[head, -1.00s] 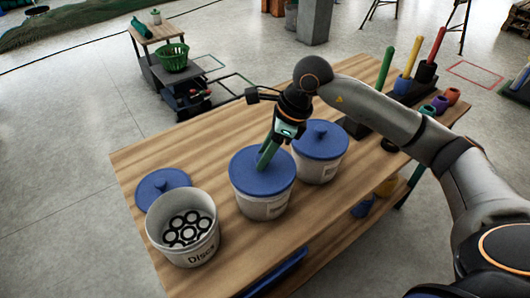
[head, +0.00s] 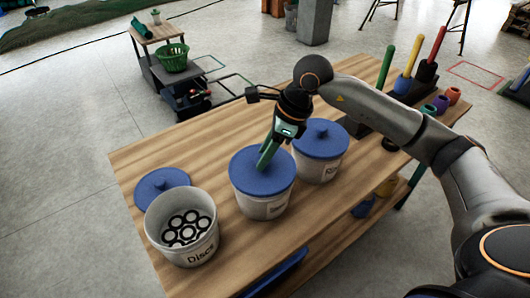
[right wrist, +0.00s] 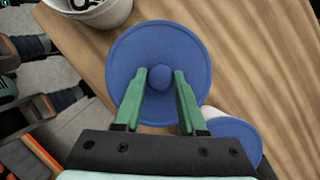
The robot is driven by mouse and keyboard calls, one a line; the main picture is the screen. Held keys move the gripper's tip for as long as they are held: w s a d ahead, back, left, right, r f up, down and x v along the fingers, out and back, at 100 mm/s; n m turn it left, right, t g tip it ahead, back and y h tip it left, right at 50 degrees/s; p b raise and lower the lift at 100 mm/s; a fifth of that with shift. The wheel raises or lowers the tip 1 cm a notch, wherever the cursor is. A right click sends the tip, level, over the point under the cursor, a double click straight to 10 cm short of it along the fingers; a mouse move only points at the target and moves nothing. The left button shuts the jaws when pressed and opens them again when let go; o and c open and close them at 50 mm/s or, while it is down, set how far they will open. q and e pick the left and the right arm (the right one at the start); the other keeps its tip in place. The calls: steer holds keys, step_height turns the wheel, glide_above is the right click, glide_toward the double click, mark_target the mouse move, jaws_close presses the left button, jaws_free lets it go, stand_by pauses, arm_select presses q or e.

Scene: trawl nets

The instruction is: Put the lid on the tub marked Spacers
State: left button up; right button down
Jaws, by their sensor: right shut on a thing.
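My right gripper (head: 266,158) is shut on the knob of a blue lid (head: 247,182), which covers the mouth of the middle white tub (head: 262,207). In the right wrist view the green fingers (right wrist: 160,82) stand on both sides of the lid's round knob (right wrist: 159,77). The lid (right wrist: 195,50) looks level and about centred on the tub; I cannot tell whether it is fully seated. The middle tub's label is too small and angled to read surely. My left gripper is not in view.
An open tub marked Discs (head: 183,238) holds several black-and-white rings, with a loose blue lid (head: 160,184) behind it. Another lidded tub (head: 318,168) stands close behind right of the middle one. Pegs (head: 412,55) stand at the far right. The wooden table's (head: 150,150) left part is clear.

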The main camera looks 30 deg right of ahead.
jaws_free()
stand_by(0.8)
steer(key=shift+r+p, duration=2.4)
steer(key=shift+r, duration=1.15)
steer(key=shift+c, duration=0.2)
jaws_close()
